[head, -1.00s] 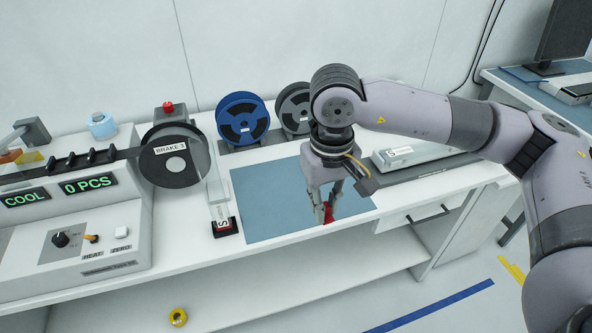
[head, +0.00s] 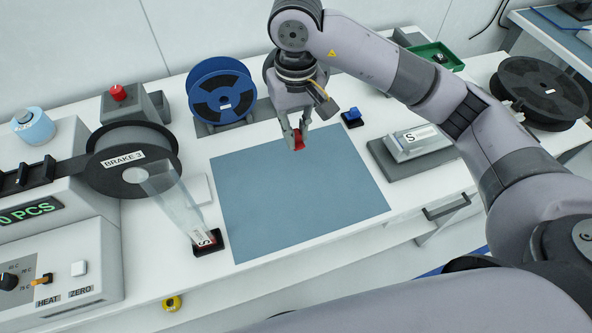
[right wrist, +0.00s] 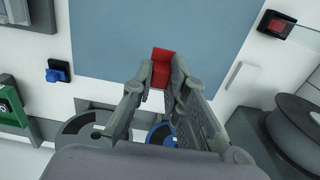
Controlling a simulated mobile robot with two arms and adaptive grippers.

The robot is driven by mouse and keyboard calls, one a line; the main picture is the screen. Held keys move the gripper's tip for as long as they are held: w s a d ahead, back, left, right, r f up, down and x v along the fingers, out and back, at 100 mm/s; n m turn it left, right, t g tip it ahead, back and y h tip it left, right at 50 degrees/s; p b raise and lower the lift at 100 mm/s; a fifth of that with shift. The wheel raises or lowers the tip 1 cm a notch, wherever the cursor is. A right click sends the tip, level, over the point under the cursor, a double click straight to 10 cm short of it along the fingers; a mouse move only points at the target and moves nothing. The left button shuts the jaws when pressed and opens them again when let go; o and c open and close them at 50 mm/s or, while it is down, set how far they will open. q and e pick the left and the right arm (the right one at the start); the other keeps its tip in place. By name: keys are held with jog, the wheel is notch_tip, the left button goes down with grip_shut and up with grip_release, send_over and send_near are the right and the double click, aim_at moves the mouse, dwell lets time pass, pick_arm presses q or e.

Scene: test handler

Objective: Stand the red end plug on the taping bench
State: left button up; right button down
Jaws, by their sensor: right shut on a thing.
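The red end plug (head: 299,141) is held between the fingertips of my right gripper (head: 297,129), at the far edge of the blue-grey mat (head: 285,205) on the white taping bench (head: 165,255). In the right wrist view the plug (right wrist: 161,70) shows red and blocky between the two fingers of the gripper (right wrist: 158,80), in front of the mat (right wrist: 165,28). I cannot tell whether it touches the bench or hangs above it. My left gripper is not in view.
A blue reel (head: 221,92) is behind, a small blue part (head: 352,117) sits right of the gripper, and a grey block marked S (head: 418,141) is further right. The mat is clear.

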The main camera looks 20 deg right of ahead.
notch_tip(320, 180, down, 12)
jog(key=p, duration=0.2)
jog(key=shift+p, duration=0.35)
notch_tip(320, 180, down, 4)
jog(key=shift+p, duration=0.5)
jog(key=shift+f, duration=0.15)
jog(key=shift+w, duration=0.1)
jog(key=shift+f+b, duration=0.2)
jog(key=shift+b, duration=0.1)
jog(key=c, duration=1.6)
grip_release()
jog(key=shift+r, duration=0.2)
